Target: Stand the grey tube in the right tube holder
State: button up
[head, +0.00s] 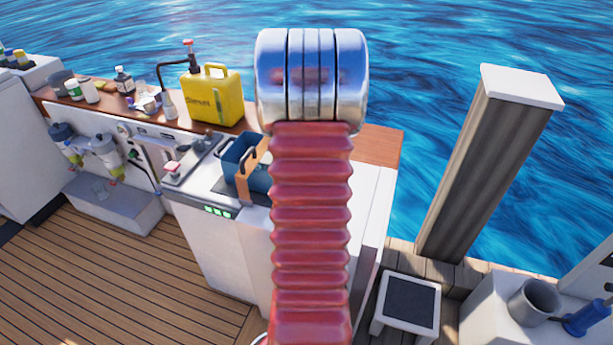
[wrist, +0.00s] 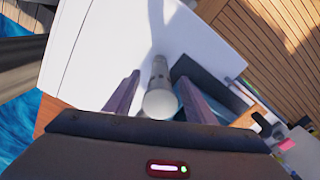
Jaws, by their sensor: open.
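A pale grey tube (wrist: 160,98) shows in the wrist view, its round end towards the camera and its length running away over a white surface. My gripper (wrist: 159,80) is open, with one dark finger on each side of the tube. I cannot tell whether either finger touches it. In the head view my arm's red sleeve and chrome joint cover the middle, and the tube and my gripper are hidden there. I cannot make out the right tube holder for certain in either view.
An open blue bin (head: 240,157) stands on the white counter beside my arm; it also shows right of my gripper (wrist: 232,101). A yellow can (head: 213,96) and several bottles stand along the wooden shelf. A grey post (head: 480,165) and a low stool (head: 408,304) are at right.

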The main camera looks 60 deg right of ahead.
notch_tip(320, 180, up, 11)
jog(key=shift+r, duration=0.2)
dwell(0.3)
dwell(0.5)
